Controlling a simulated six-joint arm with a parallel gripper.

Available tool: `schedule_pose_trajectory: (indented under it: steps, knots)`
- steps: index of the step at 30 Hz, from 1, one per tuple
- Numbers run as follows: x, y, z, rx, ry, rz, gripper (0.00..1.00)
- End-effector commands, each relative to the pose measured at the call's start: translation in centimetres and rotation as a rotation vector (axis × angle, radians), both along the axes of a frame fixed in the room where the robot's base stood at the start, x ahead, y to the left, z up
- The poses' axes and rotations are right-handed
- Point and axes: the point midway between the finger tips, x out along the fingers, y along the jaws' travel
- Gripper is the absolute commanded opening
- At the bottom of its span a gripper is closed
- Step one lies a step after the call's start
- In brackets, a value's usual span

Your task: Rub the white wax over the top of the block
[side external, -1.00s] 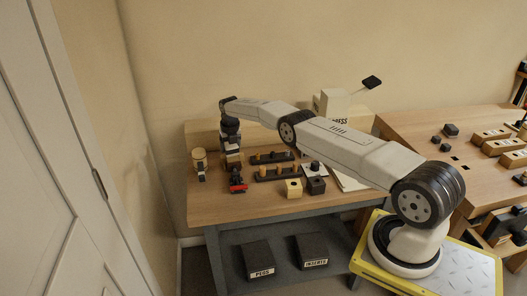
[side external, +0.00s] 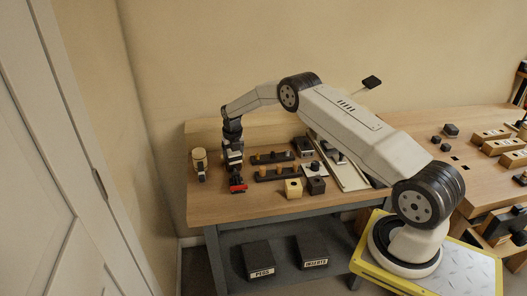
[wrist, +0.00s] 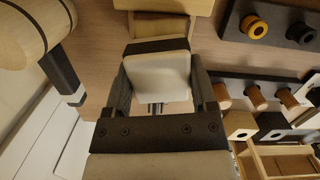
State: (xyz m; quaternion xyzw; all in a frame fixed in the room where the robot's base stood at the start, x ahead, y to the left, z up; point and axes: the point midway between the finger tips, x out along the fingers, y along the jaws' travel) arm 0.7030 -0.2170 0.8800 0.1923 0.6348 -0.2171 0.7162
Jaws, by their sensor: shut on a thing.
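My gripper (wrist: 158,78) is shut on the white wax (wrist: 160,68), a pale rounded piece held between its two dark fingers in the wrist view. In the side view my gripper (side external: 234,170) points down at the left part of the bench, just above a small red and black object (side external: 238,188). The wax and block are not clear there.
A wooden mallet (wrist: 30,35) stands close on the left; it also shows in the side view (side external: 200,163). Dark peg racks (side external: 274,173) lie to the right, with a pale holed cube (side external: 293,189) and a dark cube (side external: 316,186) in front. The bench's front left is clear.

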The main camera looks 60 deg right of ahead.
Motion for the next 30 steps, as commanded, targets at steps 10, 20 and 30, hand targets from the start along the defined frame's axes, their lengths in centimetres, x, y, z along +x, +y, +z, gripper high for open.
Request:
schedule_pose_trajectory:
  steps: [10,20,30]
  knots:
    - [-1.2,1.1,2.4,-0.002,-0.005,-0.001,0.18]
    - [-1.3,1.1,5.0,-0.001,-0.003,0.0,0.18]
    - [-1.3,1.1,7.7,-0.001,-0.001,0.0,0.18]
